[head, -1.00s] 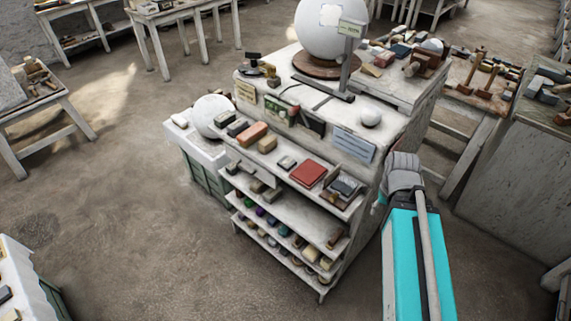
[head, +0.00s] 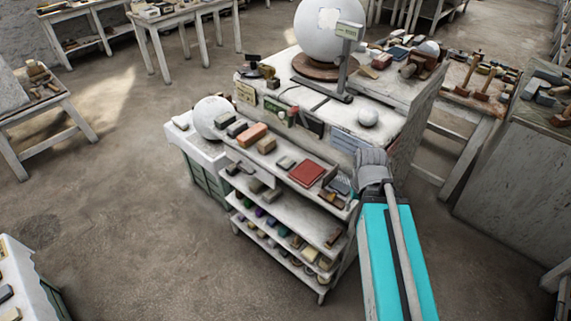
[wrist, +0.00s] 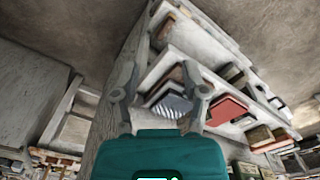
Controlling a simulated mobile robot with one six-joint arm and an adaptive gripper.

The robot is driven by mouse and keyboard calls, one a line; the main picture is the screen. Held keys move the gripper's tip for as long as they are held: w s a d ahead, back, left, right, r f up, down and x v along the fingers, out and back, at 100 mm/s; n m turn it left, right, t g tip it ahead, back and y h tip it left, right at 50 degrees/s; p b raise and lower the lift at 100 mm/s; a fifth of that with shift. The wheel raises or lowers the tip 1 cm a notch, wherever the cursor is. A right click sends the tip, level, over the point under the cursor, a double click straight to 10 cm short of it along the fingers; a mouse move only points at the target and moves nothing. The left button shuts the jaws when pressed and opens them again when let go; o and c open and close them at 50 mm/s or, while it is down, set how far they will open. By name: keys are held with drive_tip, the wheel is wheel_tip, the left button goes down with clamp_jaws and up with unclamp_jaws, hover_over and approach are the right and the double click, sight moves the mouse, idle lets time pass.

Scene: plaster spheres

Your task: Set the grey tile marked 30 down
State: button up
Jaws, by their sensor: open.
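My gripper (head: 372,168) hangs beside the right end of the shelf unit in the head view. In the wrist view its two fingers (wrist: 160,88) are spread wide with nothing held between them. Beyond them is a ribbed grey stack (wrist: 173,105) in a wooden holder on the top shelf; it also shows in the head view (head: 341,185), partly covered by my gripper. A small grey tile (head: 286,162) lies left of a red tile (head: 307,174) on that shelf. No number 30 is readable on any piece, so I cannot tell which tile is marked.
The shelf unit (head: 285,208) holds several blocks and coloured pieces.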

drive_tip(key=o, duration=0.3)
drive_tip(key=shift+o, duration=0.6)
drive_tip(key=shift+w+a+f+b, duration=0.3)
drive_tip(key=shift+w+f+b, duration=0.05)
drive_tip(key=shift+w+b, duration=0.05)
drive_tip(key=w+a+f+m+t+h+b, duration=0.1)
drive_tip(key=w+a+h+b, duration=0.1)
drive_tip(key=w+a+b, duration=0.1)
drive_tip(key=w+a+f+m+t+h+b, duration=0.1)
drive_tip(key=w+a+f+h+b, duration=0.1)
drive_tip(key=w+a, duration=0.2)
drive_tip(key=w+a+f+m+t+h+b, duration=0.1)
drive_tip(key=w+a+f+m+h+b, duration=0.1)
drive_tip(key=a, duration=0.3)
drive_tip(key=shift+w+t+b, duration=0.4)
drive_tip(key=shift+w+b, duration=0.35)
drive_tip(key=shift+b, duration=0.05)
drive_tip(key=w+a+m+t+h+b, duration=0.1)
drive_tip(key=w+a+t+b, duration=0.1)
drive_tip(key=a, duration=0.7)
drive_tip(key=w+a+r+m+t+h+b, duration=0.1)
drive_tip(key=a+t+b, duration=0.3)
drive_tip(key=a, duration=0.6)
drive_tip(key=shift+w+m+t+b, duration=0.35)
drive_tip(key=shift+w+m+t, duration=0.2)
drive_tip(key=shift+m, duration=0.25)
drive_tip(key=shift+w, duration=0.1)
